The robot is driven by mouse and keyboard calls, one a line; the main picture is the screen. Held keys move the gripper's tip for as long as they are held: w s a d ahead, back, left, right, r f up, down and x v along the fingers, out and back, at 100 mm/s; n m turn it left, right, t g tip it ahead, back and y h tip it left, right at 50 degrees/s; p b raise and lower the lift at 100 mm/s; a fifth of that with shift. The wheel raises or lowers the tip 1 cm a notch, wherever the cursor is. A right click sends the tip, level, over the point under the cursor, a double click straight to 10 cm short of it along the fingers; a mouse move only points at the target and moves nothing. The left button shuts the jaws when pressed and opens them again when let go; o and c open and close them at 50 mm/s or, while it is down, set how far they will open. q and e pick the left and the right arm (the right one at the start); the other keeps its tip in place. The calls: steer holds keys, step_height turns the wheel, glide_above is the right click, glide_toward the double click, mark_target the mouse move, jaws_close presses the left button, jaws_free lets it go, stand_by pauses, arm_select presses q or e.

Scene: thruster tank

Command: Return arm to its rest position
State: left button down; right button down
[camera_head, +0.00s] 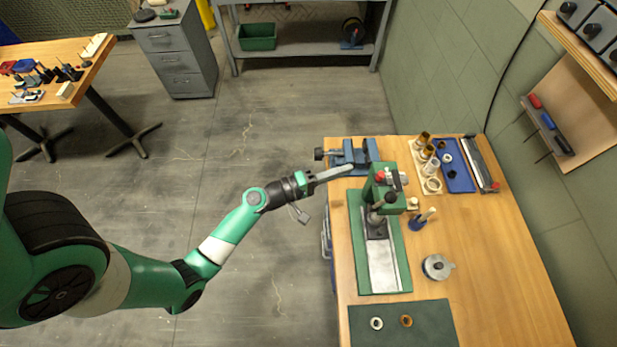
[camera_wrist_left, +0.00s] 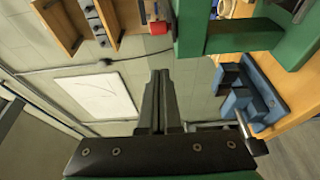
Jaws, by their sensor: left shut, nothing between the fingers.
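My left arm reaches in from the left of the head view, green and white. Its gripper (camera_head: 332,173) is shut and empty, with the fingertips at the left edge of the workbench, just below the blue vise (camera_head: 352,157) in the picture. In the left wrist view the two fingers (camera_wrist_left: 160,80) lie together with nothing between them. The blue vise (camera_wrist_left: 250,97) shows to their right and the green press (camera_wrist_left: 238,38) at upper right. My right gripper is in neither view.
The wooden workbench (camera_head: 470,270) carries the green press (camera_head: 380,187), a blue tray (camera_head: 455,180), a round metal part (camera_head: 437,267) and a dark mat (camera_head: 430,330) with two rings. A grey drawer cabinet (camera_head: 175,55) and another table (camera_head: 62,50) stand behind. The floor between is clear.

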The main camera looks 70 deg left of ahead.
arm_select(q)
steer(key=s, duration=0.8)
steer(key=shift+d+b, duration=0.15)
steer(key=shift+b, duration=0.2)
steer(key=shift+w, duration=0.1)
